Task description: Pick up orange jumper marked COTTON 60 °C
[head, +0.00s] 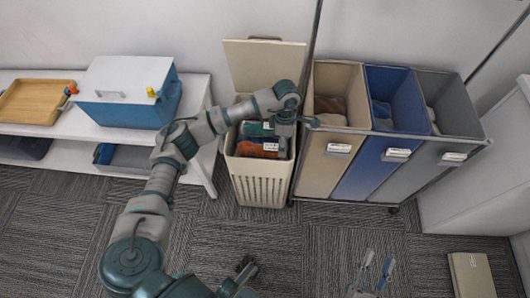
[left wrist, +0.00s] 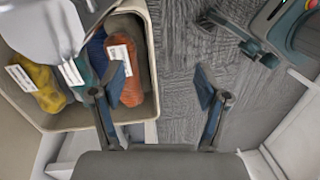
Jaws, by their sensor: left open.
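The orange jumper (left wrist: 131,88) lies in the beige laundry basket (head: 262,188), with a white label whose writing is too small to read. In the head view an orange patch of it (head: 247,150) shows low in the basket. My left gripper (left wrist: 160,84) is open and empty; in the wrist view its left finger overlaps the jumper's edge, and I cannot tell if they touch. In the head view this gripper (head: 284,146) is at the basket's right side, partly hidden by its own wrist. My right gripper (head: 376,270) is open and empty above the carpet.
Yellow (left wrist: 42,92), teal (left wrist: 82,75) and blue (left wrist: 97,50) clothes share the basket. Its lid (head: 262,62) stands open behind. A sorter with beige, blue and grey bins (head: 375,175) stands close right. A white shelf (head: 75,155) stands left. Carpet in front is mostly clear.

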